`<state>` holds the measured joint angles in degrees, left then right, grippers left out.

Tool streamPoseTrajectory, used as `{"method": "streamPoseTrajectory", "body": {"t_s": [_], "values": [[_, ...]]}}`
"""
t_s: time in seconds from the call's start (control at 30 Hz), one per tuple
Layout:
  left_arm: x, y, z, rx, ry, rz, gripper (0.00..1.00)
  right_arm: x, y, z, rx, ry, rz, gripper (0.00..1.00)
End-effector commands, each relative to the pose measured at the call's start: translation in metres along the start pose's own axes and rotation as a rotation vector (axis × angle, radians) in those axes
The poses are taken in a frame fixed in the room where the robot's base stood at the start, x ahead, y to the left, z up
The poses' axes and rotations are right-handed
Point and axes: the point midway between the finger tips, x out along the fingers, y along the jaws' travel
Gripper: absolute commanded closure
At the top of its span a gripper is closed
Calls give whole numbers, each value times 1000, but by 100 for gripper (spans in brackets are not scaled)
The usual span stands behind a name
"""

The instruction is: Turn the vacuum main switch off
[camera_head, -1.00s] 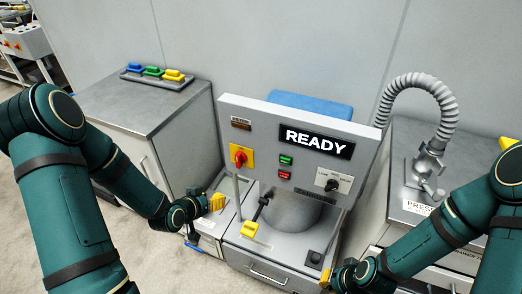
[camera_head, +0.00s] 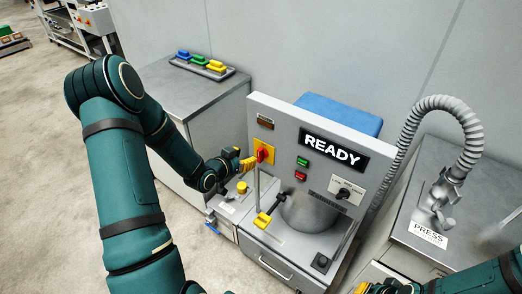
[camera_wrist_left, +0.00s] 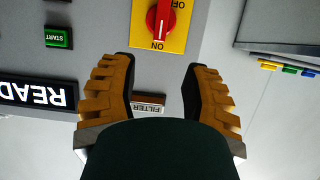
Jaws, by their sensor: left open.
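The main switch is a red rotary knob (camera_head: 264,154) on a yellow plate at the left of the grey control panel (camera_head: 283,120). In the left wrist view the knob (camera_wrist_left: 160,18) appears upside down at the top edge, partly cut off, between OFF and ON, with a white mark toward ON. My left gripper (camera_head: 248,164) is just left of the switch in the head view. In the wrist view its open, empty fingers (camera_wrist_left: 160,64) stand below the plate, apart from the knob. My right gripper (camera_head: 376,287) is at the bottom edge, mostly cut off; its jaws are unclear.
The panel carries a READY display (camera_head: 333,152), green (camera_head: 302,161) and red (camera_head: 300,175) buttons and a selector (camera_head: 344,193). A yellow-handled lever (camera_head: 263,220) stands below. A cabinet (camera_head: 180,95) is behind my left arm; a ribbed hose (camera_head: 440,103) rises at right.

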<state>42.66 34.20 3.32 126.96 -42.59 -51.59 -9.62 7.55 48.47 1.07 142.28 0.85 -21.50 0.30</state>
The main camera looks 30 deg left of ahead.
Motion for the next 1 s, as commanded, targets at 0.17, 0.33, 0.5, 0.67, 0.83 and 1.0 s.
{"method": "streamPoseTrajectory", "body": {"t_s": [0.17, 0.33, 0.5, 0.67, 0.83, 1.0], "values": [[38, 1, 1, -1, -1, 2, 53, 0, 0, 0, 0, 0, 0, 100], [68, 1, 0, -2, -1, 2, 53, 0, 0, 0, 0, 0, 0, 100], [88, 1, 0, -1, -1, 1, 53, 0, 0, 0, 0, 0, 0, 100], [96, 1, 0, -1, -1, 1, 53, 0, 0, 0, 0, 0, 0, 100], [97, 1, 0, -1, -1, 0, 53, 0, 0, 0, 0, 0, 0, 100], [97, 0, 0, -1, -1, 0, 68, 0, 0, 0, 0, 0, 0, 100]]}}
